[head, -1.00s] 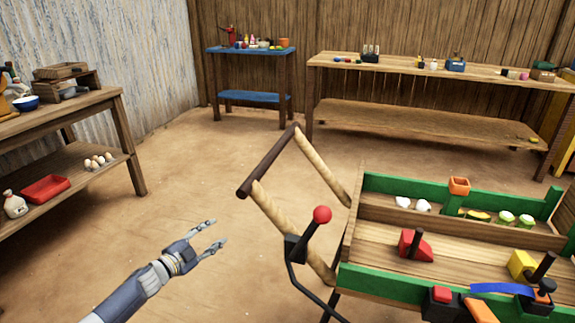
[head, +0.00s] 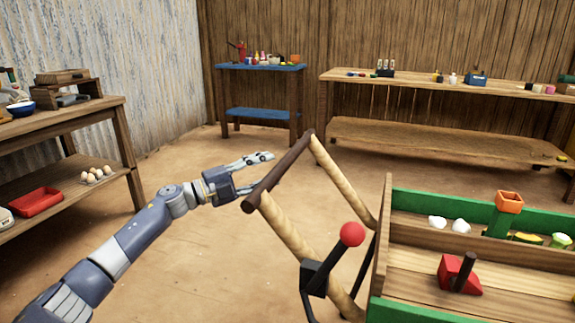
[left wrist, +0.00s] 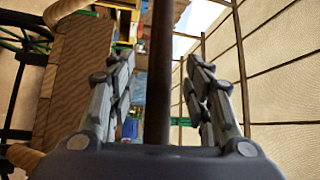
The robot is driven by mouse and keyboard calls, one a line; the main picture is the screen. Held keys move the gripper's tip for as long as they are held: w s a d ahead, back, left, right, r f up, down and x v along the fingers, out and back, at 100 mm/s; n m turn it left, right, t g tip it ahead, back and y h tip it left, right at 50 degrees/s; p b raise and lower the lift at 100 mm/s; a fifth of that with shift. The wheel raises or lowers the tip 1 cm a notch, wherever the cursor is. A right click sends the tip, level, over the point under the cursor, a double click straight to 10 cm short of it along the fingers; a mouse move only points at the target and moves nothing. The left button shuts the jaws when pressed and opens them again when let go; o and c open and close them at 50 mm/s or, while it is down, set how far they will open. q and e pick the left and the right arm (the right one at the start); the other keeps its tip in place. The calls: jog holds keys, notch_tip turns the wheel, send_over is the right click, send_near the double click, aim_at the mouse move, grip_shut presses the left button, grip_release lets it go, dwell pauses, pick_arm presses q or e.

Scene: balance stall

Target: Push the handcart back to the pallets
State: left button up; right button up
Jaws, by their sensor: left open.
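The handcart (head: 415,262) stands at the right of the head view, with a wooden bed and green side boards. Its dark crossbar handle (head: 280,168) joins two pale wooden shafts that slope up to the left. My left gripper (head: 263,172) is open at the crossbar's left side, fingers pointing towards it. In the left wrist view the dark bar (left wrist: 160,100) runs upright between the two open fingers (left wrist: 160,65); I cannot tell whether they touch it. A black lever with a red knob (head: 352,234) rises beside the near shaft. I cannot make out the pallets.
The cart carries a red block (head: 460,274), an orange pot (head: 509,201) and pale eggs. A wooden table (head: 75,122) stands left; a blue table (head: 260,67) and a long bench (head: 420,80) stand at the back wall. Bare floor lies between.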

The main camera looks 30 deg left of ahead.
aim_at(287, 163)
pick_arm(q)
jog(key=shift+x, duration=3.3)
pick_arm(e)
jog(key=shift+s+r+t, duration=0.3)
jog(key=shift+r+t, duration=0.1)
jog(key=shift+r, duration=0.2)
jog(key=shift+s+r+t, duration=0.3)
jog(key=shift+r+t, duration=0.1)
jog(key=shift+r, duration=0.15)
pick_arm(q)
grip_shut()
